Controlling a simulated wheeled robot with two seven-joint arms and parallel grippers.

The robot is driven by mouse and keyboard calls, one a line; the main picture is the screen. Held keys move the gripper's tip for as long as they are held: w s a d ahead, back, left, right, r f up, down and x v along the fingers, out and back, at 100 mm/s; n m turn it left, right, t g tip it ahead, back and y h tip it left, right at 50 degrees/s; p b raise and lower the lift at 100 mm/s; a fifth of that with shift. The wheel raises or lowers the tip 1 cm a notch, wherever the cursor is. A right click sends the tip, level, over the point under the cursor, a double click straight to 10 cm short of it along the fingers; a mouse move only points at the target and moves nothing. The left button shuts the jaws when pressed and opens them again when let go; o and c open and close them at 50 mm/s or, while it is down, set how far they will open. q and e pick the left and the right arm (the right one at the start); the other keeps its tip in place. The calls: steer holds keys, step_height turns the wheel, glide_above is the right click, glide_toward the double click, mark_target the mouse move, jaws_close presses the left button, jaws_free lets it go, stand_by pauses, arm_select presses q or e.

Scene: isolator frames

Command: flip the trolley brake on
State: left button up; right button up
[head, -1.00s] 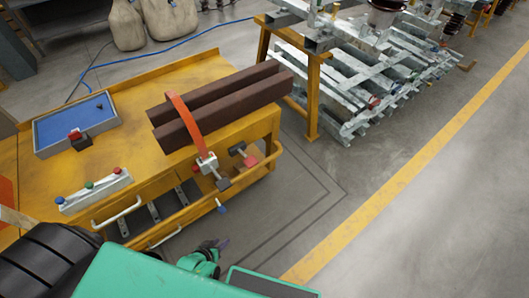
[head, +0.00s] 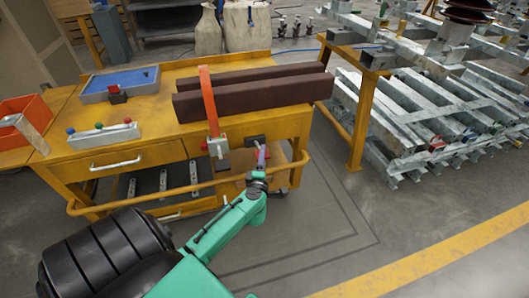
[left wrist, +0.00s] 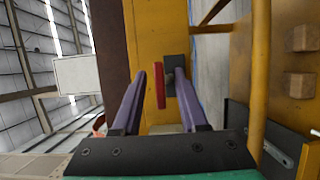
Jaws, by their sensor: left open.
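The trolley (head: 110,163) is a yellow wheeled bench with drawers and a lower rail. At its right end is a small dark fitting (head: 255,140), which I take for the brake mount; my gripper partly covers this area. In the left wrist view a red lever (left wrist: 160,85) stands by a dark plate (left wrist: 176,68) on the yellow surface. My left gripper (head: 262,155) is in front of the trolley's right end. In the left wrist view its purple fingers (left wrist: 160,74) are open, with the red lever showing between them. Contact cannot be told. My right gripper is not in view.
Brown beams (head: 255,90) lie on the trolley under an orange strap (head: 207,97) with a grey buckle (head: 217,146). A blue tray (head: 119,83) and a button box (head: 92,135) sit left. A rack of metal bars (head: 425,110) stands right. Floor between is clear.

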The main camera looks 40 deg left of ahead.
arm_select(q)
steer(key=shift+x, duration=1.55)
jaws_close()
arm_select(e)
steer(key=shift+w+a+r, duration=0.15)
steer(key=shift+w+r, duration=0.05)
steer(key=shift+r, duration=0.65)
arm_select(q)
steer(key=shift+a+f, duration=0.1)
